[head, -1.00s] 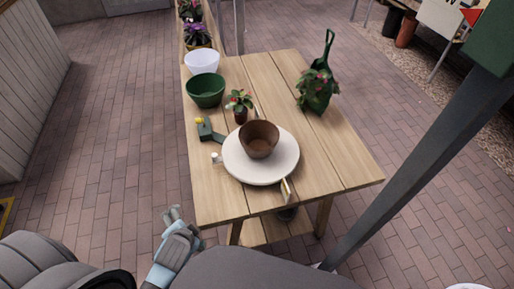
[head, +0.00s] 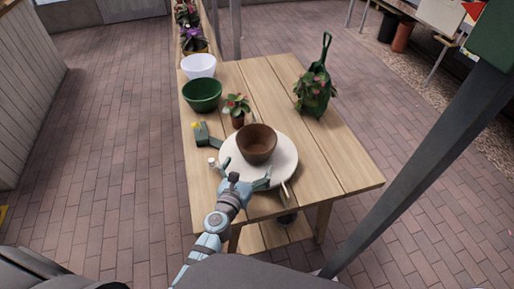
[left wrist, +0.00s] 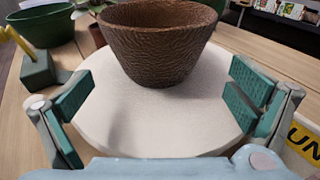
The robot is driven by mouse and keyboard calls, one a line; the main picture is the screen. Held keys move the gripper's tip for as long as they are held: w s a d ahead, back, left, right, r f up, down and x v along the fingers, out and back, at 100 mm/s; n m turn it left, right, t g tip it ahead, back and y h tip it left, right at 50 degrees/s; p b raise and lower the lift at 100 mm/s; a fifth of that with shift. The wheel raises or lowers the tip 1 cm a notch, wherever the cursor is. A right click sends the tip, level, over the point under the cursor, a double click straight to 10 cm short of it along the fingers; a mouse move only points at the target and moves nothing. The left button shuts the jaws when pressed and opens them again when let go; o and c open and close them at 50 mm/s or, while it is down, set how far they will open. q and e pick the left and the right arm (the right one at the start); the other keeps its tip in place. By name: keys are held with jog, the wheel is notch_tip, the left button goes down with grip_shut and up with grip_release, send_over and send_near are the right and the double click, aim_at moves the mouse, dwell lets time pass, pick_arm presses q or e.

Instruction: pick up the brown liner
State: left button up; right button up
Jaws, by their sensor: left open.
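The brown liner (head: 257,146) is a bowl-shaped pot that stands upright on a round white plate (head: 284,172) near the front of the wooden table. My left gripper (head: 246,172) is open at the near side of the liner, over the plate. In the left wrist view its two green finger pads (left wrist: 160,95) are spread wide, with the liner beyond them and nothing between them. My right gripper is not in view.
A dark green bowl (head: 202,95), a white bowl (head: 199,66) and a small potted plant (head: 237,109) stand behind the liner. A green tool (head: 204,134) lies left of the plate. A green planter (head: 316,92) stands at the back right. The table's right side (head: 335,165) is clear.

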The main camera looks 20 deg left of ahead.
aim_at(257, 146)
pick_arm(q)
jog(key=w, duration=0.2)
jog(key=w+b, duration=0.1)
jog(key=w, duration=0.1)
jog(key=w+f, duration=0.1)
jog(key=w, duration=0.1)
jog(key=shift+w+b, duration=0.3)
jog(key=shift+b, duration=0.05)
jog(key=shift+r, duration=0.1)
jog(key=c, duration=1)
jog(key=shift+o, duration=0.2)
